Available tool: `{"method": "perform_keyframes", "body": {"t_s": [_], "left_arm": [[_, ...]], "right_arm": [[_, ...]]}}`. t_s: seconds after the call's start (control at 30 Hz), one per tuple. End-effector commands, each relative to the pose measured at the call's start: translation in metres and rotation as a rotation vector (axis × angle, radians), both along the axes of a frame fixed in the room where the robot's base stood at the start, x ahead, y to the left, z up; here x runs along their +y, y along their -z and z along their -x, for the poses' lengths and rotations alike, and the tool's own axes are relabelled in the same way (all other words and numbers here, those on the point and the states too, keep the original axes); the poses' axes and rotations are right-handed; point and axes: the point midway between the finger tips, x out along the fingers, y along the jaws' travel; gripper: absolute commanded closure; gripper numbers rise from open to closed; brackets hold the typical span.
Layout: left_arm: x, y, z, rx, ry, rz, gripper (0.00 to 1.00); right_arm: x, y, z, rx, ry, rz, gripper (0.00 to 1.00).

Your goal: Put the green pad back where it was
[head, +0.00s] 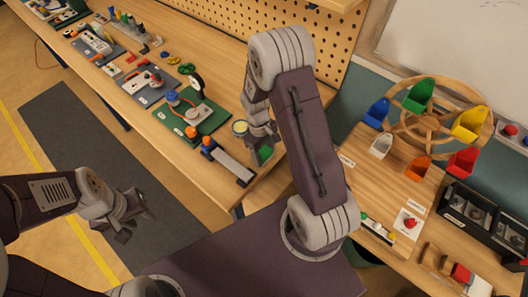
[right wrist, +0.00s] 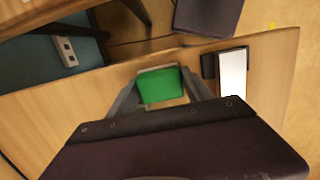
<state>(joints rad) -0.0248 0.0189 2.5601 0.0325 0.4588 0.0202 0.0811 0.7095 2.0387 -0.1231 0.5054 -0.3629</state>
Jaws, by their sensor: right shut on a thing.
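The small green pad (head: 263,155) is held at my right gripper (head: 262,148), just over the near right end of the long wooden table. In the right wrist view the green pad (right wrist: 160,86) sits between the two fingers, which are shut on it. Whether it touches the table is hard to tell. My left gripper (head: 135,222) hangs empty over the grey floor mat, away from the table, with its fingers apart.
At right, a wooden wheel (head: 435,145) carries coloured bins, including a green one (head: 419,94). A red button (head: 410,222) stands below it.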

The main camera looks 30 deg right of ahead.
Motion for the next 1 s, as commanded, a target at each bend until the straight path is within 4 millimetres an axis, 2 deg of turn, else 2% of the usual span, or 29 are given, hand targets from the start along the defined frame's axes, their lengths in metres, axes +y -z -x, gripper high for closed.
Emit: {"method": "perform_keyframes", "body": {"t_s": [0.27,0.3,0.37,0.4,0.67,0.77,0.87,1.0], "left_arm": [[0.0,0.003,0.0,0.0,0.0,0.0,0.64],[0.0,0.003,0.0,0.0,0.0,0.0,0.64],[0.0,0.002,0.0,0.0,0.0,0.0,0.64],[0.0,0.002,0.0,0.0,0.0,0.0,0.64],[0.0,0.002,0.0,0.0,0.0,0.0,0.64],[0.0,-0.001,0.0,0.0,0.0,0.0,0.64],[0.0,0.0,0.0,0.0,0.0,0.0,0.64],[0.0,0.0,0.0,0.0,0.0,0.0,0.64]], "right_arm": [[0.0,0.004,0.0,0.0,0.0,0.0,0.93],[0.0,0.004,0.0,0.0,0.0,0.0,0.39],[0.0,0.003,0.0,0.0,0.0,0.0,0.22],[0.0,0.003,0.0,0.0,0.0,0.0,0.2],[0.0,0.002,0.0,0.0,0.0,0.0,0.2],[0.0,-0.006,-0.001,-0.002,0.001,0.0,0.2],[0.001,-0.027,-0.004,-0.007,0.002,0.001,0.2],[0.003,-0.065,-0.009,-0.008,-0.001,0.001,0.2]]}}
